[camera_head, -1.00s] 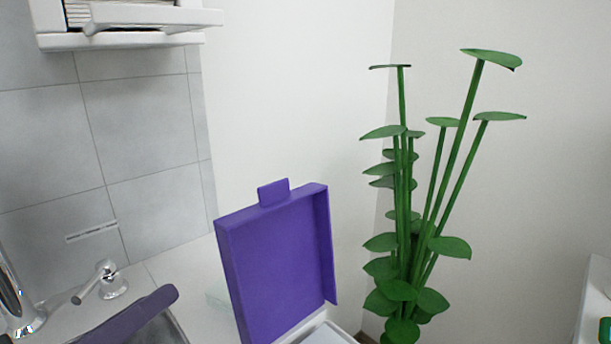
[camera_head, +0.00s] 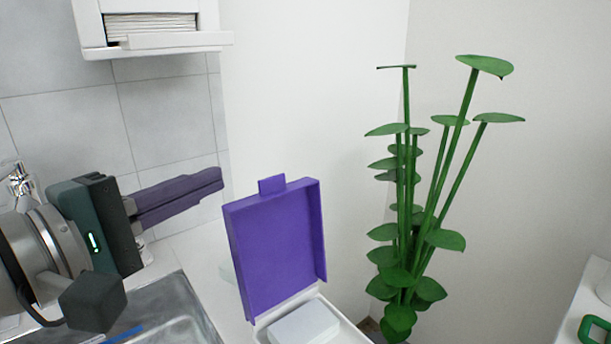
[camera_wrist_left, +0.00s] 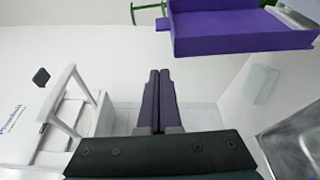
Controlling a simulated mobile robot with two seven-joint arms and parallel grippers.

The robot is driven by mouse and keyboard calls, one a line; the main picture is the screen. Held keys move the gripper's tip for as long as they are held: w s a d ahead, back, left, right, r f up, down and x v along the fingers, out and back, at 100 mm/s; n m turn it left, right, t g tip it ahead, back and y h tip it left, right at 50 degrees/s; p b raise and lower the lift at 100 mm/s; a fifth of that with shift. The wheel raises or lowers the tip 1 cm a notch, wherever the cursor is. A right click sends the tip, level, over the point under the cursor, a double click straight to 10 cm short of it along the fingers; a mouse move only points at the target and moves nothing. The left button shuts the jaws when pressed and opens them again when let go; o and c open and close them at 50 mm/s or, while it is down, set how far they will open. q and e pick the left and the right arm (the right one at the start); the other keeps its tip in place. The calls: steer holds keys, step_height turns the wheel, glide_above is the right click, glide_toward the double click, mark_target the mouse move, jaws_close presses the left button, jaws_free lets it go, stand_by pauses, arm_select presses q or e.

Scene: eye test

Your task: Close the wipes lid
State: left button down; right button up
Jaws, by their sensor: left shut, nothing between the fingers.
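The purple wipes lid (camera_head: 275,245) stands open and upright, with a small tab on its top edge. It rises from the back of a white box (camera_head: 344,325) at the bottom of the head view. A white block (camera_head: 303,324) shows in the box. In the left wrist view the lid (camera_wrist_left: 240,32) is at the upper right, tilted by the camera. My left gripper (camera_head: 219,179) is shut and empty, left of the lid's upper part and apart from it. Its two dark purple fingers (camera_wrist_left: 160,74) lie together in the wrist view. My right gripper is not in view.
A metal sink (camera_head: 185,305) is at the lower left, below my left arm. A white dispenser (camera_head: 165,41) hangs on the tiled wall. A tall green plant (camera_head: 405,230) stands right of the box. A white surface with a green object (camera_head: 594,330) is at the far right.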

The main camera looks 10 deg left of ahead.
arm_select(q)
steer(key=d+p, duration=0.1)
steer(key=d, duration=0.1)
steer(key=w+d+p, duration=0.1)
steer(key=d, duration=0.1)
steer(key=shift+d+r, duration=0.15)
steer(key=shift+r, duration=0.05)
steer(key=shift+s+d, duration=0.1)
stand_by(0.4)
